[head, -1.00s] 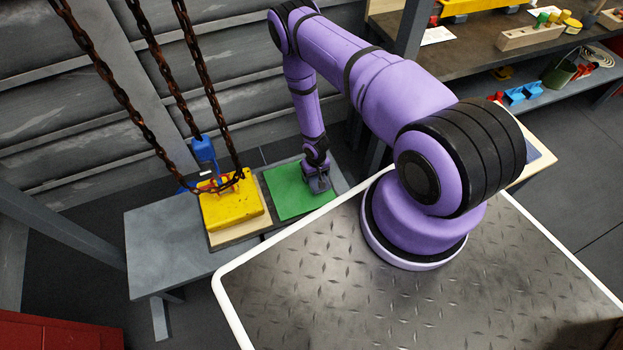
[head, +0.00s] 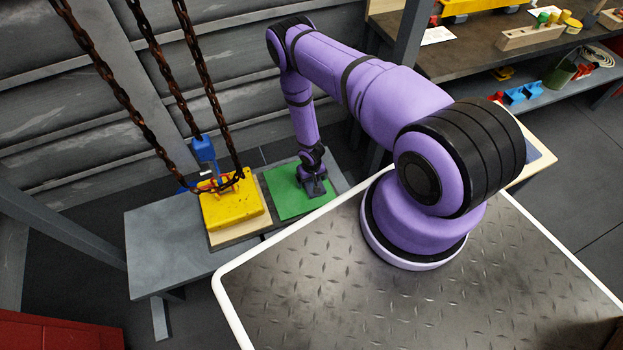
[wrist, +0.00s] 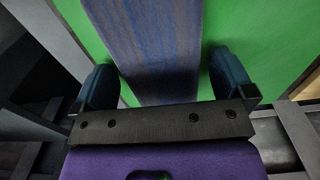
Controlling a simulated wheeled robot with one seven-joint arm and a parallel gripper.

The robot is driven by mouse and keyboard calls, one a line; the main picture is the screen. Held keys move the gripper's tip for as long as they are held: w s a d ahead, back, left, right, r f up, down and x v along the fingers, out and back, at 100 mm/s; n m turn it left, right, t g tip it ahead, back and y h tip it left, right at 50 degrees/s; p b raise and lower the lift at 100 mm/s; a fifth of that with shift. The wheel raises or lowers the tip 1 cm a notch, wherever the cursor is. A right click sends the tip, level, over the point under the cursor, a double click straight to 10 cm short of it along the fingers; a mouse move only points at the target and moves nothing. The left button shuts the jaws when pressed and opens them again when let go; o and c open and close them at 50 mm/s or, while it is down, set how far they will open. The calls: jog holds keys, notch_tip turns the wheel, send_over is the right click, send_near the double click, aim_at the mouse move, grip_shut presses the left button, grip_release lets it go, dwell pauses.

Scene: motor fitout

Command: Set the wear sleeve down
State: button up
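My gripper (head: 315,190) is low over the green mat (head: 285,203) on the low grey bench. In the wrist view its two dark teal fingers (wrist: 164,80) are spread wide, near the ends of the palm bar. A blue-and-brown streaked piece, apparently the wear sleeve (wrist: 155,40), lies between them and runs to the top edge. Thin strips of green and pale surface show beside it near the fingers, and its left edge slants. Its lower end is hidden behind the palm. In the head view my gripper hides the sleeve, and its contact with the mat cannot be made out.
A yellow block (head: 232,205) on a pale board stands left of the mat. Rusty chains (head: 185,75) and a blue hook (head: 203,148) hang above it. The bench's left part (head: 165,245) is clear. A shelf unit (head: 470,60) with parts stands at the right.

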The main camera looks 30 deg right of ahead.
jog(key=w+r, duration=0.3)
jog(key=r, duration=0.9)
jog(key=w+r+t, duration=0.1)
jog(key=w+r, duration=0.3)
jog(key=r, duration=0.8)
jog(key=w+r, duration=0.3)
jog(key=r, duration=0.9)
notch_tip(320, 180, up, 21)
jog(key=a+t+h, duration=0.1)
jog(key=t, duration=0.1)
jog(key=s+a+r+n, duration=0.1)
jog(key=s+r, duration=0.5)
jog(key=r, duration=0.4)
jog(key=s+a+r, duration=0.2)
jog(key=s+r, duration=0.4)
jog(key=r, duration=0.4)
jog(key=s+a+r+t, duration=0.1)
jog(key=s+r, duration=0.3)
jog(key=s, duration=0.6)
jog(key=s+a+r+n+t+y, duration=0.1)
jog(key=s+r, duration=0.3)
jog(key=s, duration=0.6)
jog(key=shift+s+a+r, duration=0.2)
jog(key=shift+s+r, duration=0.1)
jog(key=shift+s, duration=0.1)
